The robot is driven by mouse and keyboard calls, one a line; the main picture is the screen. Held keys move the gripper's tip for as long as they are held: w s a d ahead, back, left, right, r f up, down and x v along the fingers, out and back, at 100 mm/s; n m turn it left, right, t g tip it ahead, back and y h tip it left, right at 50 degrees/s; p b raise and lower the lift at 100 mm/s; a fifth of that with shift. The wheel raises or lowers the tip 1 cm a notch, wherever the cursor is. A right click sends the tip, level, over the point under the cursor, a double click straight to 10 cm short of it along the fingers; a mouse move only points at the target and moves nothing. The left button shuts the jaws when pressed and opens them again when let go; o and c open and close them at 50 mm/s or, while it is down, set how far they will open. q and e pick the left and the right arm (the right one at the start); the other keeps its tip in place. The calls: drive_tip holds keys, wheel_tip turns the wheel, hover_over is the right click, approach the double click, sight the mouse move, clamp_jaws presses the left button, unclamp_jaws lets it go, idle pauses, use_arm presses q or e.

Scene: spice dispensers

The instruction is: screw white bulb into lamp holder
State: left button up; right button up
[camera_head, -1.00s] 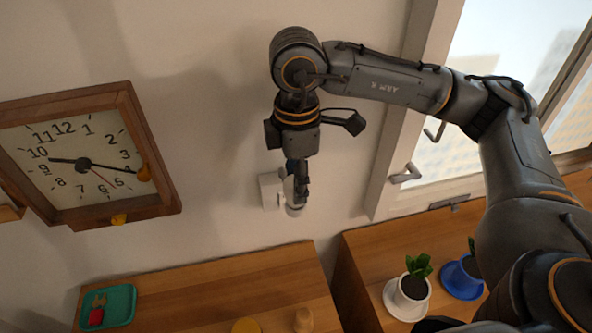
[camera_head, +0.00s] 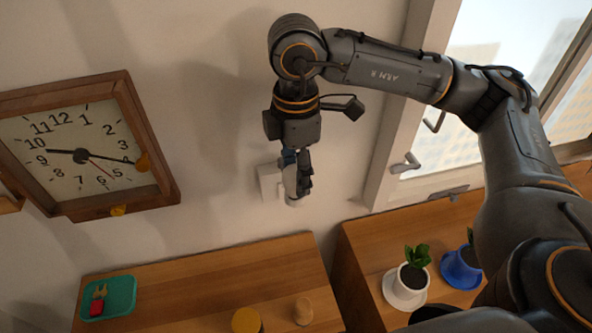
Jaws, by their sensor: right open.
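My right gripper (camera_head: 298,184) reaches down in front of the wall, its fingers pointing downward. It is open. A white rounded piece, which looks like the white bulb (camera_head: 291,181), shows beside and partly behind the fingers. The fingers hide much of it, and I cannot tell whether they touch it. A white square wall plate, seemingly the base of the lamp holder (camera_head: 267,183), sits just left of the fingers. The joint between bulb and holder is hidden. My left gripper is not in view.
A wooden-framed clock (camera_head: 85,150) hangs at left. Below are a wooden surface (camera_head: 215,285) with a green tray (camera_head: 122,293), a yellow round item (camera_head: 246,320) and a wooden piece (camera_head: 303,311). A potted plant (camera_head: 411,282) stands right, near the window (camera_head: 455,100).

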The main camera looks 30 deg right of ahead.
drive_tip(key=n+b, duration=0.3)
drive_tip(key=n, duration=0.3)
drive_tip(key=shift+f+n, duration=0.15)
drive_tip(key=shift+n, duration=0.15)
drive_tip(key=shift+w+n+b, duration=0.1)
drive_tip(key=shift+n+b, duration=0.3)
drive_tip(key=shift+n, duration=0.3)
drive_tip(key=shift+n+b, duration=0.55)
drive_tip(key=shift+n, duration=0.25)
drive_tip(key=n+b, duration=0.1)
drive_tip(key=n, duration=0.2)
drive_tip(key=shift+n, duration=1)
drive_tip(key=n, duration=0.5)
drive_tip(key=shift+a+b, duration=0.1)
drive_tip(key=shift+b, duration=0.2)
drive_tip(key=n, duration=0.6)
drive_tip(key=shift+n, duration=0.3)
